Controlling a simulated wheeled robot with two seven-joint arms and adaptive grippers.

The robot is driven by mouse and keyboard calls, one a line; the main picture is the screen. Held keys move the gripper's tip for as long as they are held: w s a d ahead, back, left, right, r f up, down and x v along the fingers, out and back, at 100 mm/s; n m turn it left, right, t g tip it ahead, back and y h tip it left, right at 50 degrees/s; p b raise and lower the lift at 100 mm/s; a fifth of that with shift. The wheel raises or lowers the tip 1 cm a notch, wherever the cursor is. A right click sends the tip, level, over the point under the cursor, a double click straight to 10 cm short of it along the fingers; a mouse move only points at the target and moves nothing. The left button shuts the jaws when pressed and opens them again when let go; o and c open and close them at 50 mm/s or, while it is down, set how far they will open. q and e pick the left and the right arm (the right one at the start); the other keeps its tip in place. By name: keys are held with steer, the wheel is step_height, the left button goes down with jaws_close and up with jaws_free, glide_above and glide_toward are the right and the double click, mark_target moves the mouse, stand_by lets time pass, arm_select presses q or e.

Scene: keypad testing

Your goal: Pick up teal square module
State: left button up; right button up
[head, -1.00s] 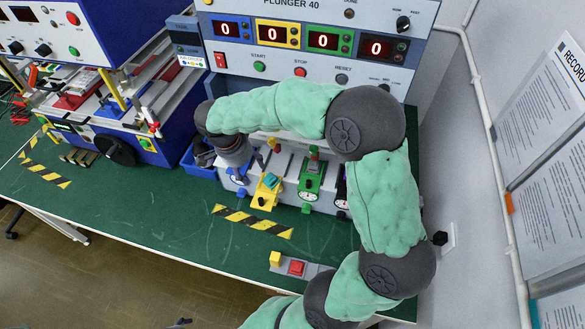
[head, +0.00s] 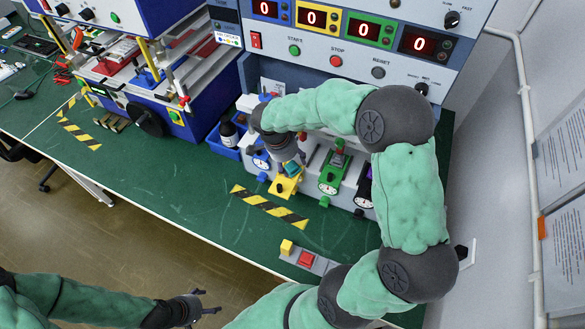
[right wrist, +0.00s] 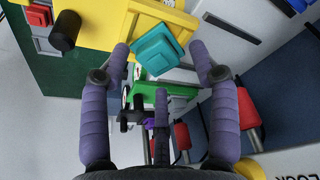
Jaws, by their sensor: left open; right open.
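The teal square module (head: 292,169) sits on the yellow fixture (head: 286,187) at the front of the test bench. In the right wrist view the teal module (right wrist: 157,50) lies between the fingertips of my open right gripper (right wrist: 159,48), on the yellow fixture (right wrist: 165,14). A gap shows on both sides of it. In the head view my right gripper (head: 297,159) is just above and behind the module, partly hiding it. My left gripper (head: 208,302) is open and empty, low in the picture, away from the bench.
A green fixture (head: 333,176) with a lever stands right of the yellow one. A blue bin (head: 226,143) with a dark bottle is to the left. A striped strip (head: 270,206) and a red button box (head: 306,259) lie in front. The green table between is bare.

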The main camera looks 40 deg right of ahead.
steer(key=shift+d+f, duration=0.1)
steer(key=shift+f, duration=0.45)
steer(key=c, duration=1.1)
steer(key=shift+r, duration=0.1)
steer(key=shift+c, duration=0.2)
